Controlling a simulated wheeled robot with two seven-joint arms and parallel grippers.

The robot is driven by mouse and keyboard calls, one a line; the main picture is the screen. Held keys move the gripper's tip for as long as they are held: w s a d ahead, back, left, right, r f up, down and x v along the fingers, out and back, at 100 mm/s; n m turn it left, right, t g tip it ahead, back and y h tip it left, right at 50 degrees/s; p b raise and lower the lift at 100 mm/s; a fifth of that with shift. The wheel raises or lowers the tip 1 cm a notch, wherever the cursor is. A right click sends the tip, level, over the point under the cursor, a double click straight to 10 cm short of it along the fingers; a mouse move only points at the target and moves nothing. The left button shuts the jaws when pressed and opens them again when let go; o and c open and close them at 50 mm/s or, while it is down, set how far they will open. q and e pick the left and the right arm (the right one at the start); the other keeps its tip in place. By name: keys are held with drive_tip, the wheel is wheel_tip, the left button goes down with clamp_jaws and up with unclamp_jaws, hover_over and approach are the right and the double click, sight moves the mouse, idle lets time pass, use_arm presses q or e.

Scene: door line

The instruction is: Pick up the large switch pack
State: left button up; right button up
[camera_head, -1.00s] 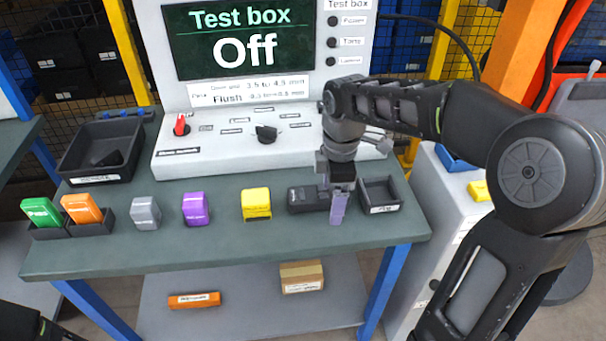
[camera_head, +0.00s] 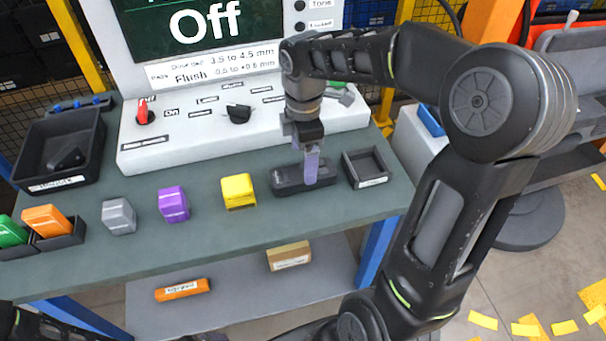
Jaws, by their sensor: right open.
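A long dark block (camera_head: 290,180) lies on the green-grey bench top (camera_head: 220,225), right of a yellow block (camera_head: 238,191). It looks like the large switch pack, though I cannot read a label on it. My right gripper (camera_head: 311,168) points down at the block's right half, and one pale purple-grey finger shows in front of it. The jaws are open; the far finger is hidden, and I cannot tell whether the near finger touches the block. My left gripper is not in view.
A small empty black tray (camera_head: 366,169) stands close right of the dark block. Purple (camera_head: 173,204) and grey (camera_head: 119,216) blocks stand left of the yellow one. The test box (camera_head: 190,135), reading Off, stands behind. A larger black bin (camera_head: 60,150) is at left.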

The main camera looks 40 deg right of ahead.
sight(303, 172)
drive_tip(key=shift+a+f+p, duration=0.1)
drive_tip(key=shift+f+p, duration=0.2)
drive_tip(key=shift+f, duration=2.35)
drive_tip(key=c, duration=1.6)
drive_tip(key=shift+r, duration=0.15)
wheel_tip(303, 172, up, 10)
drive_tip(key=shift+f, duration=0.1)
